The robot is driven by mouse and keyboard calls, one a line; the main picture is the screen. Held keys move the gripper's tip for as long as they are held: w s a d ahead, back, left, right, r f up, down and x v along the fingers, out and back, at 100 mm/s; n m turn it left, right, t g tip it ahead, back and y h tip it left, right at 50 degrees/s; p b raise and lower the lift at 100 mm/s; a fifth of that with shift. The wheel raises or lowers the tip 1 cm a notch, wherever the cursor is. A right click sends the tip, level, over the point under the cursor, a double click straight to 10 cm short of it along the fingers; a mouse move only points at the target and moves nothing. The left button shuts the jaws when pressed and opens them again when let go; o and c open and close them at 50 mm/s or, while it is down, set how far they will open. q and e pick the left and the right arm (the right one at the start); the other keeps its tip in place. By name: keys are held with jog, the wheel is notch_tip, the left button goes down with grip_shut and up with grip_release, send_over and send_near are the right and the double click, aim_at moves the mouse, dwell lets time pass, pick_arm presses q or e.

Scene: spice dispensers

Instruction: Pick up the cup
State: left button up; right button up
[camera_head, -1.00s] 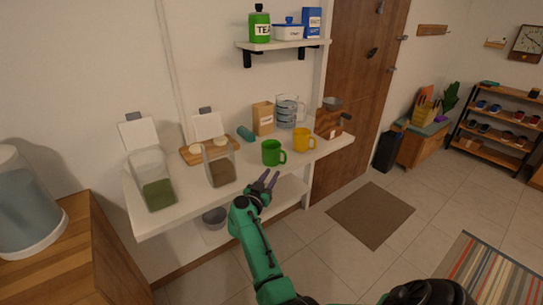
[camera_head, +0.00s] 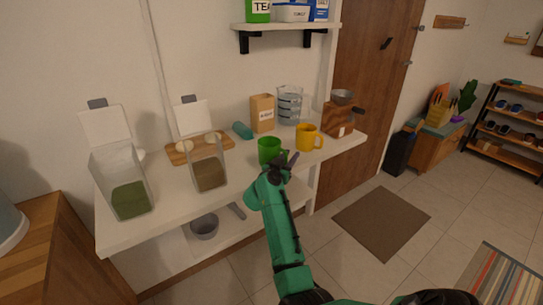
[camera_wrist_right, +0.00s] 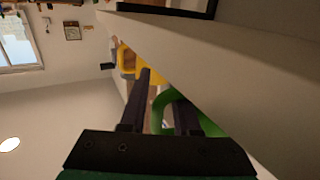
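A green cup (camera_head: 268,149) stands upright on the white shelf near its front edge. A yellow cup (camera_head: 307,137) stands to its right; it also shows in the right wrist view (camera_wrist_right: 127,60). My right gripper (camera_head: 290,158) is at the front right of the green cup, close to its handle side. In the right wrist view its two fingers are apart, and the green cup's handle (camera_wrist_right: 166,98) shows beside and partly behind the right finger. I cannot tell whether they touch. My left gripper is not in view.
The white shelf (camera_head: 165,197) holds two clear dispensers (camera_head: 122,185) (camera_head: 208,165), a wooden board, a paper bag (camera_head: 262,113), a glass jug (camera_head: 289,106) and a wooden grinder (camera_head: 338,120). A grey bowl (camera_head: 204,227) sits on the lower shelf. Floor to the right is clear around a brown mat (camera_head: 381,222).

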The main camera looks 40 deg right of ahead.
jog(key=shift+s+a+r, duration=0.4)
jog(key=shift+r, duration=0.15)
grip_shut()
jog(key=shift+w+d+f, duration=0.1)
jog(key=shift+d+f, duration=0.05)
jog(key=shift+f, duration=0.05)
dwell(0.5)
